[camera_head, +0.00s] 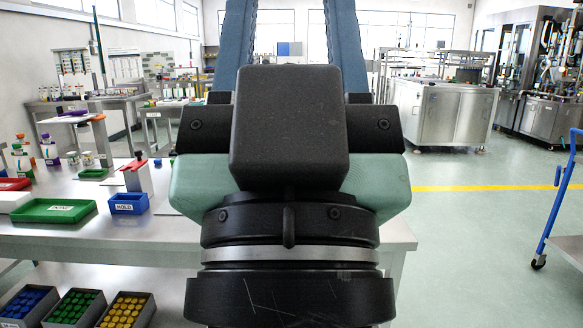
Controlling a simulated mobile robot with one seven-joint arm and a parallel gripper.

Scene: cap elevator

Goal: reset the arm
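My gripper (289,20) fills the middle of the head view, seen from behind. Its black and teal body is close to the camera. Its two long blue-grey fingers rise to the top edge, standing well apart, with their tips cut off. Nothing shows between them except the far wall and windows. My gripper hides part of the white workbench (150,228) behind it.
The bench holds a green tray (54,210), a blue bin (128,204) and several capped bottles. Bins of blue, green and yellow caps (126,308) sit below. A blue-framed cart (556,200) stands right. Open floor (470,240) lies right of the bench.

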